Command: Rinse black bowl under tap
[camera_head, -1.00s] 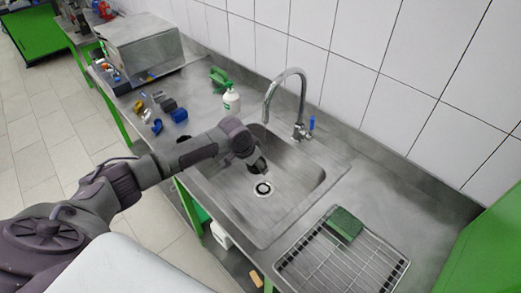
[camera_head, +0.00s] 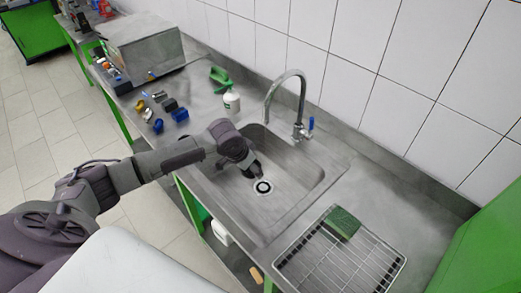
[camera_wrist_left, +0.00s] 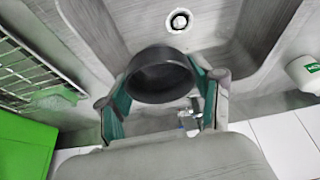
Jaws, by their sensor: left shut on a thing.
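The black bowl (camera_wrist_left: 160,68) shows in the left wrist view as a dark round bowl between the green-padded fingers of my left gripper (camera_wrist_left: 163,88), which is shut on it. In the head view my left gripper (camera_head: 253,168) is over the left part of the steel sink (camera_head: 287,195), near the drain. The tap (camera_head: 301,105) is a curved chrome spout with a blue handle behind the sink. The tap also shows in the left wrist view (camera_wrist_left: 188,121), partly behind the bowl. Whether water runs is not visible.
A wire drying rack (camera_head: 340,255) with a green sponge (camera_head: 343,223) lies right of the sink. A white bottle (camera_head: 231,101) stands at the sink's back left. Several small blue and dark parts lie farther left, before a metal box (camera_head: 145,57).

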